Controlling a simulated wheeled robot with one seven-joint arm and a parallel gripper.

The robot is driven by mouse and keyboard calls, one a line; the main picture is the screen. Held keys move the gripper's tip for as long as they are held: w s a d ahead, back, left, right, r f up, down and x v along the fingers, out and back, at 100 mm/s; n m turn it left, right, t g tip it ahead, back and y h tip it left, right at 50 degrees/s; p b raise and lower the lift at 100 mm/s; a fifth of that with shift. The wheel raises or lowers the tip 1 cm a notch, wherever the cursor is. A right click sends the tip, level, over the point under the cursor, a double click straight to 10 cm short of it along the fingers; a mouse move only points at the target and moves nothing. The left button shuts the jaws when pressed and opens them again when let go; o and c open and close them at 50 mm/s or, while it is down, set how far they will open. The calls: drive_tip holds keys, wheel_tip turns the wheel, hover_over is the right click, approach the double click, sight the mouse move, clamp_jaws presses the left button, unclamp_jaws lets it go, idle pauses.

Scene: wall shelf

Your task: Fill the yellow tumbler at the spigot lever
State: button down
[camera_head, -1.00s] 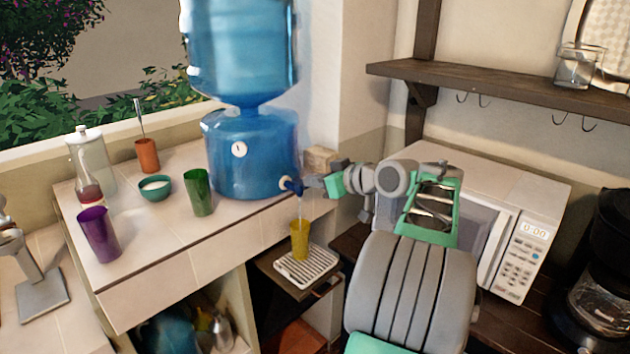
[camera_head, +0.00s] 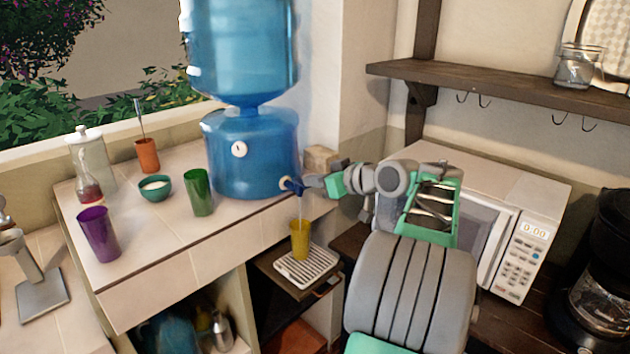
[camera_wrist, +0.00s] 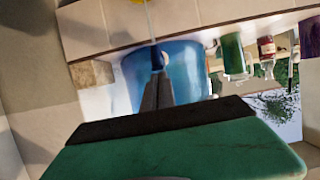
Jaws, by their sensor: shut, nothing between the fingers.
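The yellow tumbler (camera_head: 300,240) stands upright on a white slatted drip tray (camera_head: 306,270) below the spigot. A thin stream runs from the blue spigot lever (camera_head: 294,186) down into it. The spigot is on the blue water dispenser (camera_head: 240,150). My gripper (camera_head: 308,184) is shut and empty, with its tips at the lever. In the wrist view the closed fingers (camera_wrist: 156,92) point at the spigot, and the stream and a bit of the yellow tumbler (camera_wrist: 137,2) show at the top edge. The water level inside the tumbler cannot be made out.
A green tumbler (camera_head: 198,192), teal bowl (camera_head: 155,188), orange cup (camera_head: 147,154), purple tumbler (camera_head: 98,234) and glass bottle (camera_head: 92,165) stand on the tiled counter. A microwave (camera_head: 515,250) is to the right, below a wooden shelf (camera_head: 480,88).

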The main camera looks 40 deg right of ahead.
idle(0.4)
drive_tip(key=shift+r+p, duration=0.5)
drive_tip(key=shift+r, duration=0.3)
wheel_tip(320, 180, up, 5)
drive_tip(key=w+p, duration=0.1)
drive_tip(key=p, duration=0.3)
drive_tip(key=a+b+v, duration=0.1)
drive_tip(key=b+v, duration=0.1)
drive_tip(key=v, duration=0.7)
drive_tip(key=shift+s+d+r, duration=0.2)
drive_tip(key=shift+s+d, duration=0.05)
drive_tip(key=shift+d, duration=0.2)
